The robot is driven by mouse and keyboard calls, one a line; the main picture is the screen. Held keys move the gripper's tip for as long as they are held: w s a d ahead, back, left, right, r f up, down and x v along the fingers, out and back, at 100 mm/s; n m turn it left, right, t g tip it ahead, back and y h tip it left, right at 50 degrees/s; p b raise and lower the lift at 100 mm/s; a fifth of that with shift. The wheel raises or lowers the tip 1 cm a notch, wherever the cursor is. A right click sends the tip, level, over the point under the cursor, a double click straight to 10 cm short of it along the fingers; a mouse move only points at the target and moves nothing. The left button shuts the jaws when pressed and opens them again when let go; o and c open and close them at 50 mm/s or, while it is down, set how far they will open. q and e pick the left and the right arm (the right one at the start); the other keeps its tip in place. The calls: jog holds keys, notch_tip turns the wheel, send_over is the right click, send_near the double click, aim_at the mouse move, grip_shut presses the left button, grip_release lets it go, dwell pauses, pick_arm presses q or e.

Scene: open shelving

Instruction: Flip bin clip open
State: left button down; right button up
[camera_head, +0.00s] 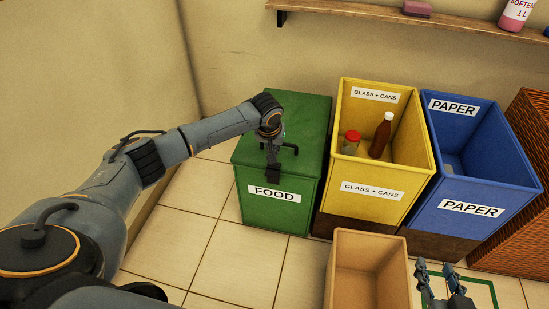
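The green FOOD bin (308,125) stands at the left of the bin row with its lid down. A dark clip (272,176) sits at the front top edge of the lid, above the FOOD label. My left gripper (273,155) is over the front of the lid, right at the clip and pointing down. Its fingers are small and dark against the clip, so I cannot tell if they touch it or how wide they are. My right gripper (437,270) is at the bottom right, with its two fingers apart and nothing between them.
A yellow GLASS + CANS bin (388,189) holds a brown bottle (381,136) and a red-lidded jar (351,142). A blue PAPER bin (470,208) and a wicker basket (525,190) stand further right. An open tan box (368,238) is in front. A wall shelf (350,12) runs above.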

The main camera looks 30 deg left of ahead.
pick_arm(q)
jog(key=b+x, duration=0.1)
jog(key=x, duration=0.3)
jog(key=shift+w+f+b, duration=0.1)
jog(key=shift+f+b, duration=0.05)
jog(key=shift+b, duration=0.2)
jog(key=shift+f, duration=0.15)
pick_arm(e)
notch_tip(320, 180, up, 9)
jog(key=w+a+t+y, duration=0.1)
jog(key=w+a+t, duration=0.1)
jog(key=t, duration=0.3)
jog(key=shift+w+y, duration=0.25)
jog(key=shift+y, duration=0.15)
jog(key=shift+f, duration=0.15)
